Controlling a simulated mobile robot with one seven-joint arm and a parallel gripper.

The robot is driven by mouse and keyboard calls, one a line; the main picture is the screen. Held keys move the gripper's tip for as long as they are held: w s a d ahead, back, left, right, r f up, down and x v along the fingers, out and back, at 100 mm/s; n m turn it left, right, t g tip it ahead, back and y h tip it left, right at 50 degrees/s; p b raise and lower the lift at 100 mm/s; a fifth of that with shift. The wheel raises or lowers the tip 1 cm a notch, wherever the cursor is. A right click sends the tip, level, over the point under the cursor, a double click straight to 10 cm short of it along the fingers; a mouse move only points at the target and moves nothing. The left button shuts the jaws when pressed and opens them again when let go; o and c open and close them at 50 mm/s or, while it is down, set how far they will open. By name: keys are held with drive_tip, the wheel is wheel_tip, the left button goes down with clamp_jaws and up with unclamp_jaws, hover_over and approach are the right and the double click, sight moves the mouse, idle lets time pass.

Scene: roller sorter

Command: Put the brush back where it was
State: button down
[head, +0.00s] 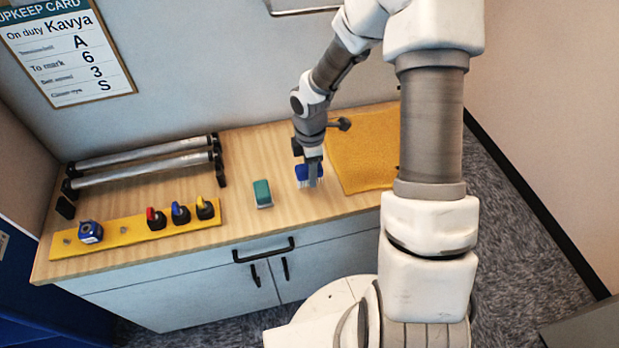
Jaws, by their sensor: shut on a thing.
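A blue brush (303,174) with pale bristles is at my gripper (313,178), on or just above the wooden counter (240,160), left of the yellow mat. My gripper points down and is shut on the blue brush; its fingers hide part of the brush. I cannot tell whether the bristles touch the counter. A green block-like item with a pale lower edge (262,192), perhaps another brush, rests on the counter to the left of my gripper, apart from it.
A yellow mat (362,150) covers the counter's right part. Two metal rollers on a dark stand (145,162) are at the back left. A yellow strip (120,236) holds red, blue and yellow-topped knobs and a blue item. An upkeep card (65,55) hangs on the wall.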

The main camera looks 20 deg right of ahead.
sight(309, 188)
drive_tip(key=shift+w+f, duration=0.3)
drive_tip(key=shift+w, duration=0.1)
drive_tip(key=shift+f, duration=1.95)
drive_tip(key=shift+f, duration=0.15)
drive_tip(key=shift+c, duration=1.7)
unclamp_jaws()
wheel_tip(309, 188, up, 12)
drive_tip(key=shift+r+p, duration=0.2)
drive_tip(key=shift+p, duration=0.15)
